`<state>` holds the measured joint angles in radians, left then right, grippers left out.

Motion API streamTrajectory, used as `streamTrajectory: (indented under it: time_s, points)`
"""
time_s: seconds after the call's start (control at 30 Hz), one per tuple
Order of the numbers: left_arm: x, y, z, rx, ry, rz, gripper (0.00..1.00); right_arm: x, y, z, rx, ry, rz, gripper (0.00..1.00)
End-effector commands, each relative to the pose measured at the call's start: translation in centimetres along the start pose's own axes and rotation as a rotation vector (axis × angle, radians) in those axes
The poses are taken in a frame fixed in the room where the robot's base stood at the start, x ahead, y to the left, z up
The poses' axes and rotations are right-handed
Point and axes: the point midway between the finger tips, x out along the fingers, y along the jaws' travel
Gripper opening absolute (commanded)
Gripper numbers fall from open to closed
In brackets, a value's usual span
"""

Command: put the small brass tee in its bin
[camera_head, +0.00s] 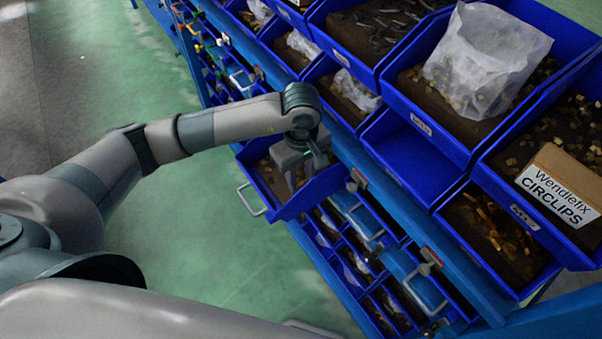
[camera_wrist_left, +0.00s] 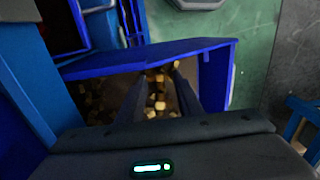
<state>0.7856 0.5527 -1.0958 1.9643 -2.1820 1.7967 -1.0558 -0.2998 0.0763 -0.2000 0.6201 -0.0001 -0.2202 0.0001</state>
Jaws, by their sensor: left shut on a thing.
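My left gripper (camera_head: 291,180) reaches down into a pulled-out blue drawer bin (camera_head: 312,193) on the near side of the rack. In the left wrist view its fingers (camera_wrist_left: 160,75) point into the same bin (camera_wrist_left: 215,80), among small brass-coloured pieces (camera_wrist_left: 158,105). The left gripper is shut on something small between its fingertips. A yellowish bit shows there, but I cannot tell its shape or whether it is a tee. My right gripper is not in view.
Blue bins of small parts fill the rack. One blue bin (camera_head: 408,148) looks empty. A bin at right holds a Wendlefix circlips box (camera_head: 562,187); another holds a plastic bag (camera_head: 485,60). Lower drawers (camera_head: 362,262) lie below. Green floor (camera_head: 215,255) is clear at left.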

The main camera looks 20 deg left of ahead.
Motion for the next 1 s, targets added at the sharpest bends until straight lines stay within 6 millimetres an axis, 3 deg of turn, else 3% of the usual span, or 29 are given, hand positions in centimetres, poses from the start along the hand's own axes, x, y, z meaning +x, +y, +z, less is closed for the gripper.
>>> streamTrajectory:
  time_s: [0.33, 0.37, 0.43, 0.93, 1.0]
  points:
    - [0.37, 0.03, -0.02, 0.001, 0.001, 0.001, 0.1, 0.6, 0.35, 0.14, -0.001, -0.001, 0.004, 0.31]
    - [0.33, 0.02, -0.02, 0.001, 0.001, 0.001, 0.35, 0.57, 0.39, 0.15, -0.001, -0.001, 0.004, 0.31]
    - [0.24, 0.01, -0.01, 0.001, 0.001, 0.001, 0.51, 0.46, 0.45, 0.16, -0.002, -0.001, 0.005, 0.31]
    - [-0.2, -0.01, 0.0, 0.0, 0.0, 0.0, 0.51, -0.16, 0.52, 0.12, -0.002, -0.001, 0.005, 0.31]
    - [-0.44, 0.11, -0.06, 0.001, 0.002, 0.003, 0.51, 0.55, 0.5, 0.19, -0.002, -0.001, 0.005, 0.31]
